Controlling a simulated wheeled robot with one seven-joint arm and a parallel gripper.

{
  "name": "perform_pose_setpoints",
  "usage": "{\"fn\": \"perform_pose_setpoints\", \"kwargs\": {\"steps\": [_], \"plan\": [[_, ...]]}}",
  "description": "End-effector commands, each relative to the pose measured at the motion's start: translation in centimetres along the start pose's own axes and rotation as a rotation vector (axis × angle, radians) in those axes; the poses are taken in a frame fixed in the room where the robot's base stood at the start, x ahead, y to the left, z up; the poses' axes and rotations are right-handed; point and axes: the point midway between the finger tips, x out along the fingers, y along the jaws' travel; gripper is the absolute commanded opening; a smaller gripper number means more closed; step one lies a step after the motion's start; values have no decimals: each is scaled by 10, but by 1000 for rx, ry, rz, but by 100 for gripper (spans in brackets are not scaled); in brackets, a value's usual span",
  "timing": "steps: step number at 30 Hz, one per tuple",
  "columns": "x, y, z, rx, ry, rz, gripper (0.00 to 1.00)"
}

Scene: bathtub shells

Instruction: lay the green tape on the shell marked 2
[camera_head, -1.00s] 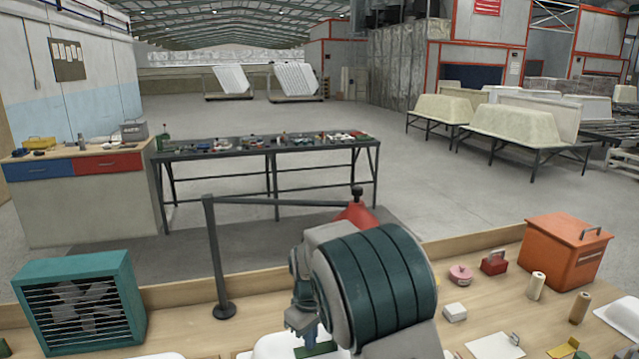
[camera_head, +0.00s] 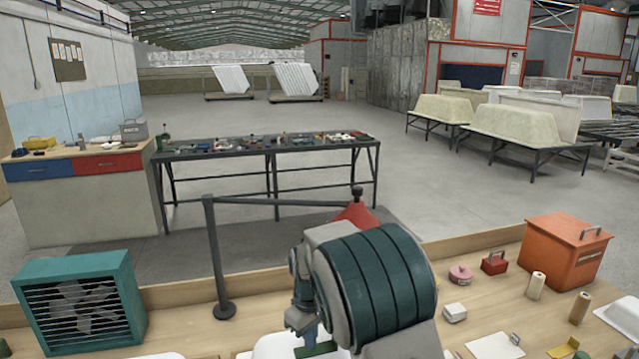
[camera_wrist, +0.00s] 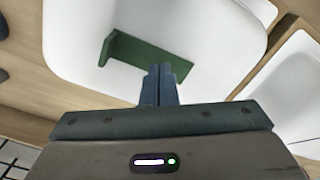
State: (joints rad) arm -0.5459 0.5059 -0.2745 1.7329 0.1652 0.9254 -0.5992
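My gripper (camera_wrist: 160,70) points down over a white shell (camera_wrist: 75,45) in the wrist view. Its two dark blue fingers are close together, with the tips at a green angled piece, the green tape (camera_wrist: 125,47). The fingers look shut on it, though the contact itself is hidden. The tape lies across the view over the white surface, bent at its left end; whether it touches the shell is unclear. In the head view the green tape (camera_head: 316,350) shows below my wrist at the bottom edge. No number can be read on any shell.
Another white shell (camera_wrist: 295,85) is at the right in the wrist view. On the wooden bench (camera_head: 190,293) a teal fan (camera_head: 80,305) stands at left. An orange box (camera_head: 563,252), pink roll (camera_head: 461,274), red block (camera_head: 494,263) and several small items are at right.

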Motion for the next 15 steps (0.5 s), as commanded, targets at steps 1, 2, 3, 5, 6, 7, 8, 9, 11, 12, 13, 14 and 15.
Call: {"fn": "perform_pose_setpoints", "kwargs": {"steps": [1, 2, 3, 5, 6, 7, 8, 9, 11, 12, 13, 14, 15], "plan": [[0, 0, 0, 0, 0, 0, 0], [0, 0, 0, 0, 0, 0, 0], [0, 0, 0, 0, 0, 0, 0], [1, 0, 0, 0, 0, 0, 0], [2, 0, 0, 0, 0, 0, 0], [2, 0, 0, 0, 0, 0, 0], [3, 0, 0, 0, 0, 0, 0], [4, 0, 0, 0, 0, 0, 0], [5, 0, 0, 0, 0, 0, 0], [6, 0, 0, 0, 0, 0, 0], [6, 0, 0, 0, 0, 0, 0], [7, 0, 0, 0, 0, 0, 0], [8, 0, 0, 0, 0, 0, 0]]}}
